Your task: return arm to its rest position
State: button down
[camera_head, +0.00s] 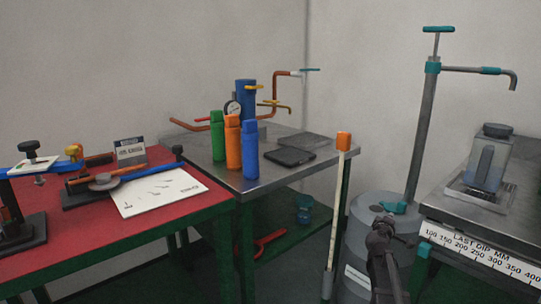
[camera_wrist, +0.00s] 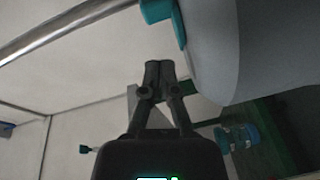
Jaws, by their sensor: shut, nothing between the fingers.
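My gripper (camera_head: 384,224) is in the lower right of the head view, in front of the grey drum (camera_head: 362,240). In the wrist view my gripper (camera_wrist: 160,68) has its two dark fingertips together, with nothing between them. The drum (camera_wrist: 265,50) fills the upper right of the wrist view, near the fingers. I cannot tell the exact gap between the fingers and the drum.
A pump pipe (camera_head: 422,130) rises behind my gripper. A metal bench (camera_head: 480,225) with a clear jug (camera_head: 488,165) stands to the right. An orange-topped dip stick (camera_head: 338,215) stands left. Farther left are a steel table (camera_head: 225,178) with bottles and a red-topped table (camera_head: 95,225).

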jog(key=s+a+f+m+g+y+p, duration=0.25)
jog(key=s+a+g, duration=0.25)
jog(key=s+a, duration=0.4)
jog(key=s+a+f+m+g+y+p, duration=0.2)
jog(key=s+a+f+m+g+y, duration=0.15)
jog(key=s+a, duration=0.6)
jog(key=s+a+f+m+g+y+p, duration=0.2)
jog(key=s+a+f+g+y+p, duration=0.3)
jog(key=s, duration=0.6)
notch_tip(320, 180, up, 38)
jog(key=h+p, duration=0.1)
jog(key=p, duration=3.4)
jog(key=shift+a+r, duration=0.2)
jog(key=shift+a, duration=0.25)
jog(key=shift+g, duration=0.25)
